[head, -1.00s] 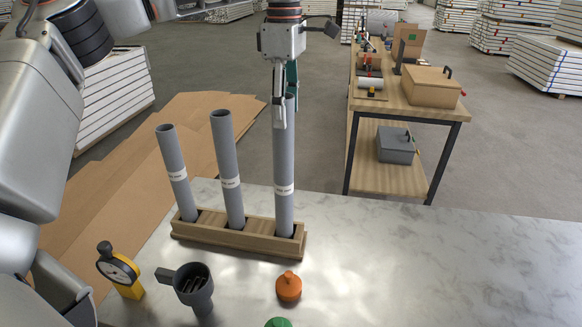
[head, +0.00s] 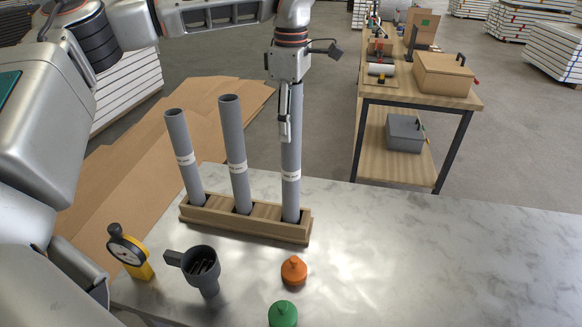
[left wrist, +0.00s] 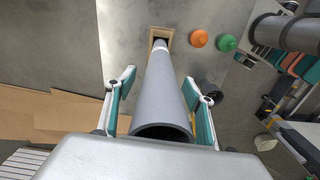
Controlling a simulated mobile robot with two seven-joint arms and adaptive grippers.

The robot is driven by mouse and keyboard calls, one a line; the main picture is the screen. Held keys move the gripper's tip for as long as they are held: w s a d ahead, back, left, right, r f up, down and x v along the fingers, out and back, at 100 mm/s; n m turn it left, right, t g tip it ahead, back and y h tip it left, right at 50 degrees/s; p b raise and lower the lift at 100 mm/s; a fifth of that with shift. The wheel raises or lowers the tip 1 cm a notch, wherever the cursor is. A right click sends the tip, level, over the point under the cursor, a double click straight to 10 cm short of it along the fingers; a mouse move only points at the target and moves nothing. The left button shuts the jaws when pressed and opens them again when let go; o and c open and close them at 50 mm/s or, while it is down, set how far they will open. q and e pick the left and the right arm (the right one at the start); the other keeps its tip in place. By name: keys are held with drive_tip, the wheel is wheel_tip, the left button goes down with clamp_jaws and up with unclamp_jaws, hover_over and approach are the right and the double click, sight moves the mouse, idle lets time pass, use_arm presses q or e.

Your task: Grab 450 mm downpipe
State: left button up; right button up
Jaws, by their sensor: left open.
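Three grey downpipes with white labels stand upright in a wooden rack (head: 250,226): left (head: 182,148), middle (head: 235,140) and right (head: 292,195), which looks the tallest. The label print is too small to read. My left gripper (head: 287,125) is above the rack at the upper part of the right pipe. In the left wrist view its teal-padded fingers (left wrist: 159,82) are open, one on each side of that pipe (left wrist: 165,95), with visible gaps. In the head view the gripper hides the pipe's top. My right gripper is not in view.
On the marble table (head: 420,250), in front of the rack, are a yellow gauge (head: 129,252), a grey funnel-like fitting (head: 203,268), an orange cap (head: 294,270) and a green cap (head: 283,314). The table's right side is clear. A wooden workbench (head: 415,98) stands behind.

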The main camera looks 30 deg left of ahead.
use_arm(q)
clamp_jaws()
drive_tip(key=shift+r, duration=0.1)
